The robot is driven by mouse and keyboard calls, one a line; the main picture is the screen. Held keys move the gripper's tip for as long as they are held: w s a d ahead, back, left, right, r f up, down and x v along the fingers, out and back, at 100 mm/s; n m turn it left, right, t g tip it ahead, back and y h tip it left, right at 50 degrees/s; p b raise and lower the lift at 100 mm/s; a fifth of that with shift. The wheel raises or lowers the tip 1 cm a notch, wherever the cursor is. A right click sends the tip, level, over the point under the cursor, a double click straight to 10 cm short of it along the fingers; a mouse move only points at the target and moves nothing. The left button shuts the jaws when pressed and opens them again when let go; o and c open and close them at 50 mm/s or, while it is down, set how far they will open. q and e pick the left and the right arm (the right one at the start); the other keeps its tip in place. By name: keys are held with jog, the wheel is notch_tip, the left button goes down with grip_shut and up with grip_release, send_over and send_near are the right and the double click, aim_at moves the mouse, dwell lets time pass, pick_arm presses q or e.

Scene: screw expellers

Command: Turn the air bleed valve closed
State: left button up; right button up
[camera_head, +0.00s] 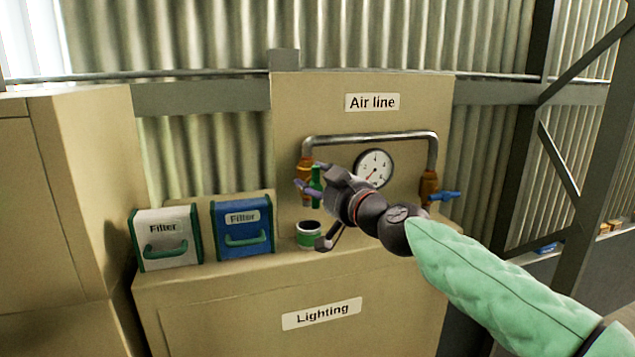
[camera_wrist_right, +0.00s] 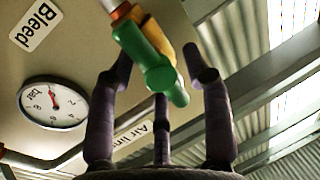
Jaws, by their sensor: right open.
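The air bleed valve shows in the wrist view as a green handle (camera_wrist_right: 148,58) on a yellow body (camera_wrist_right: 165,38), near a "Bleed" label (camera_wrist_right: 36,27). In the head view its green handle (camera_head: 316,183) is partly hidden by my right gripper, at the left end of the pipe. My right gripper (camera_head: 316,213) has dark purple fingers. They are spread open around the handle in the wrist view (camera_wrist_right: 160,84); I cannot tell whether any finger touches it. My left gripper is not in view.
A gauge (camera_head: 374,168) and a blue-handled valve (camera_head: 443,195) are on the "Air line" panel (camera_head: 290,110). A white-and-green can (camera_head: 308,240) stands below my gripper. White (camera_head: 166,228) and blue (camera_head: 243,236) filter boxes stand left, on the "Lighting" cabinet (camera_head: 215,318).

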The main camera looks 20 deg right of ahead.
jog(key=shift+s, duration=0.2)
jog(key=c, duration=0.3)
jog(key=shift+d+r, duration=0.1)
jog(key=shift+d, duration=0.05)
grip_shut()
